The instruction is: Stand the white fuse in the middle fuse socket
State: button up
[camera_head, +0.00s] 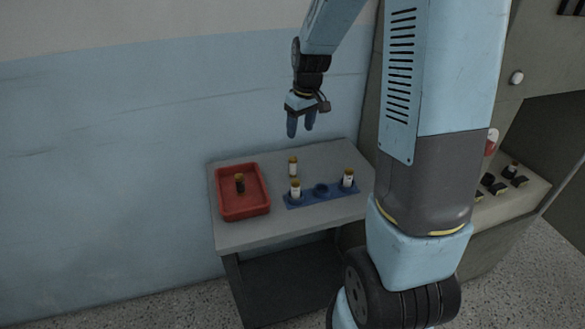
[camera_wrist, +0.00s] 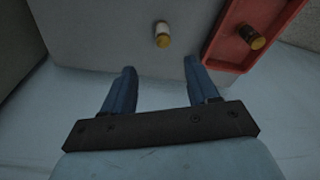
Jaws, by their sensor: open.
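A white fuse (camera_head: 293,167) with a yellowish-brown top stands on the grey table, behind the blue socket strip (camera_head: 307,201). It also shows in the wrist view (camera_wrist: 162,38), beyond and between the fingertips. The middle socket (camera_head: 321,189) of the strip looks empty. Other white fuses stand in the left socket (camera_head: 295,190) and the right socket (camera_head: 348,179). My gripper (camera_head: 301,128) is open and empty, held above the table's back part with its fingers pointing down. The two blue fingers show apart in the wrist view (camera_wrist: 160,68), touching nothing.
A red tray (camera_head: 222,196) at the table's left holds a dark fuse (camera_head: 240,184); both show at the upper right of the wrist view. A wall stands behind the table (camera_head: 240,236). A grey console (camera_head: 512,205) stands to the right. Bare tabletop lies between tray and strip.

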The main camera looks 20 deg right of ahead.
aim_at(293, 158)
jog(key=f, duration=0.3)
jog(key=w+f, duration=0.1)
jog(key=f, duration=0.5)
jog(key=shift+w+a, duration=0.25)
jog(key=shift+w+a+f, duration=0.15)
jog(key=shift+f, duration=0.7)
jog(key=shift+w+a+f, duration=0.15)
jog(key=shift+f, duration=0.7)
jog(key=shift+w+a+f, duration=0.15)
jog(key=shift+f, duration=0.7)
grip_shut()
jog(key=shift+r, duration=0.1)
